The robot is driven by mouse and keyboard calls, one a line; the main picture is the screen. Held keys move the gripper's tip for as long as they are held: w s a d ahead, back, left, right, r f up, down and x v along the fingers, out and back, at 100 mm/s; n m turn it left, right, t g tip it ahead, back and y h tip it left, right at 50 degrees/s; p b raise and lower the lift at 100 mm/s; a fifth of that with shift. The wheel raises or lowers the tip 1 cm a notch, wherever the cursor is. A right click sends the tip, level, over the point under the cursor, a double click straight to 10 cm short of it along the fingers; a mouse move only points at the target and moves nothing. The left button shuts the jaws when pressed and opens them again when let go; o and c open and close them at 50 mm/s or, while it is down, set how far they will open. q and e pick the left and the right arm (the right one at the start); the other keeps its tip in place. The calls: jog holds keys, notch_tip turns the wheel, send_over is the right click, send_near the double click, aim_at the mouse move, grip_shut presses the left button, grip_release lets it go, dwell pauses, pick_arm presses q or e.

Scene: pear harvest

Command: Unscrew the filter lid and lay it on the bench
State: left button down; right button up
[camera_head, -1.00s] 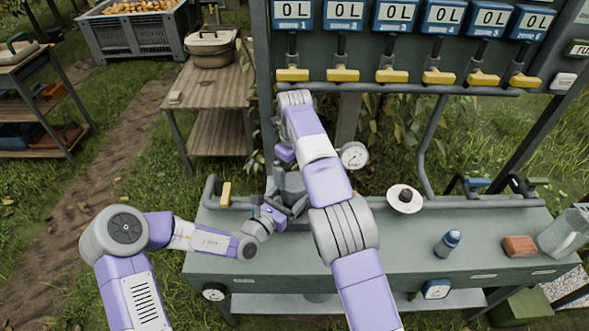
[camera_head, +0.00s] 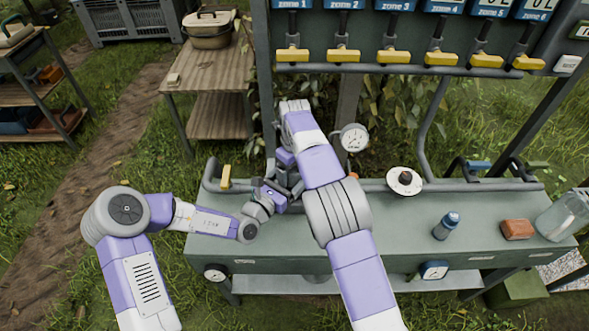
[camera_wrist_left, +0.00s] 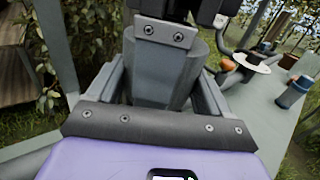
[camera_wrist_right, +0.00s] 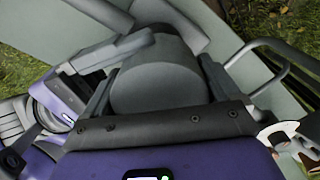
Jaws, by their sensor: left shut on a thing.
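The grey filter (camera_wrist_left: 165,65) stands at the left end of the green bench (camera_head: 400,225). In the head view it is largely hidden by my arms. My left gripper (camera_head: 280,190) is shut on it from the side, with the grey body between the fingers in the left wrist view. My right gripper (camera_head: 290,165) is at the top of the filter. In the right wrist view its fingers lie on both sides of a wide grey round part (camera_wrist_right: 155,75), apparently the lid. I cannot tell whether they press on it.
A white disc with a dark knob (camera_head: 404,180), a blue bottle (camera_head: 447,226), a brown block (camera_head: 517,230) and a clear jug (camera_head: 563,215) are on the bench's right half. A gauge (camera_head: 354,137) stands behind. The bench middle is clear.

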jog(key=c, duration=0.7)
jog(key=shift+n, duration=1.7)
jog(key=o, duration=1)
jog(key=shift+c, duration=0.2)
jog(key=shift+r, duration=2.25)
notch_tip(320, 180, up, 3)
jog(key=m, duration=0.3)
jog(key=shift+r, duration=0.1)
jog(key=shift+f, duration=3.85)
